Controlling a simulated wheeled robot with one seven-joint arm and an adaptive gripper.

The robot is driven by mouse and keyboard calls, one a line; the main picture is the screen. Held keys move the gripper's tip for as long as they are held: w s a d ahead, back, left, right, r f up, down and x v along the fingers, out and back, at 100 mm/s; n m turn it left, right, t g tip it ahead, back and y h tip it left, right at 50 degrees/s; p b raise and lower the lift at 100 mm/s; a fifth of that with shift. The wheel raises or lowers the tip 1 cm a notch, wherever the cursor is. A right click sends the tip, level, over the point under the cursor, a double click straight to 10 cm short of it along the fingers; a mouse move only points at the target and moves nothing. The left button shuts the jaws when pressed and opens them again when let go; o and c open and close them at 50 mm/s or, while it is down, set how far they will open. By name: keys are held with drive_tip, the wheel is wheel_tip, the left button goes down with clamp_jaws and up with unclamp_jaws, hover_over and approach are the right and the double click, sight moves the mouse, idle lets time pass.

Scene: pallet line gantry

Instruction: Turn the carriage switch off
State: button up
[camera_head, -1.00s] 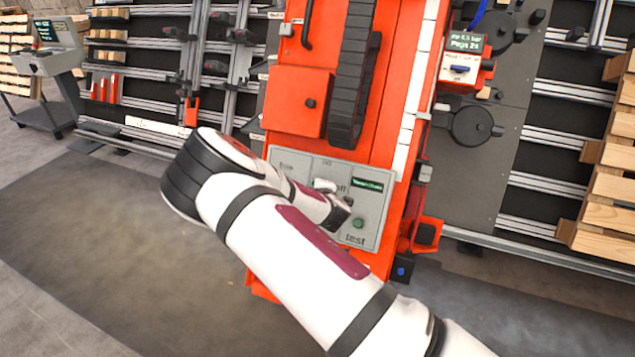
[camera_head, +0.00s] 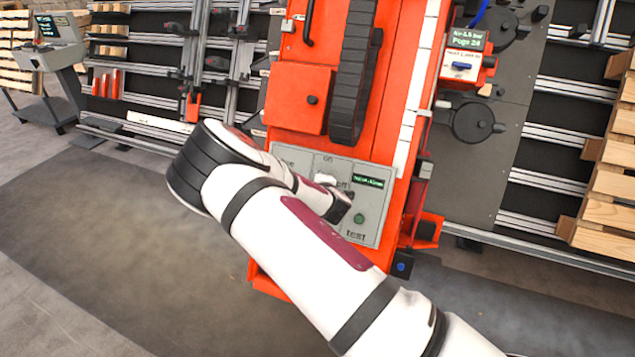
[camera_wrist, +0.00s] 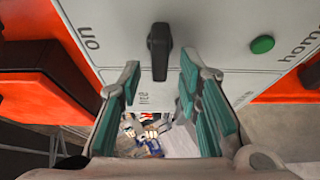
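The grey switch panel (camera_head: 375,205) sits low on the orange carriage (camera_head: 385,120), with "on" and "off" lettering, a small lit display and a green button (camera_head: 360,219) above "test". In the wrist view a black rotary handle (camera_wrist: 159,50) stands out from the panel (camera_wrist: 215,30), its long side upright in the picture, with "on" lettering to its left. My gripper (camera_wrist: 160,70) is open, its teal-padded fingers on either side of the handle's lower end in the picture. I cannot tell if they touch it. In the head view my arm hides much of the panel and the gripper (camera_head: 340,205).
A green button (camera_wrist: 262,44) beside "home" lettering is near my right finger in the wrist view. A black cable chain (camera_head: 352,75) and an orange box (camera_head: 298,100) are above the panel. Wooden pallets (camera_head: 608,195) stand at right. Open floor (camera_head: 120,240) lies left.

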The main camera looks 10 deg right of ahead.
drive_tip(key=d+v, duration=0.1)
drive_tip(key=v, duration=1.1)
drive_tip(key=shift+a, duration=0.4)
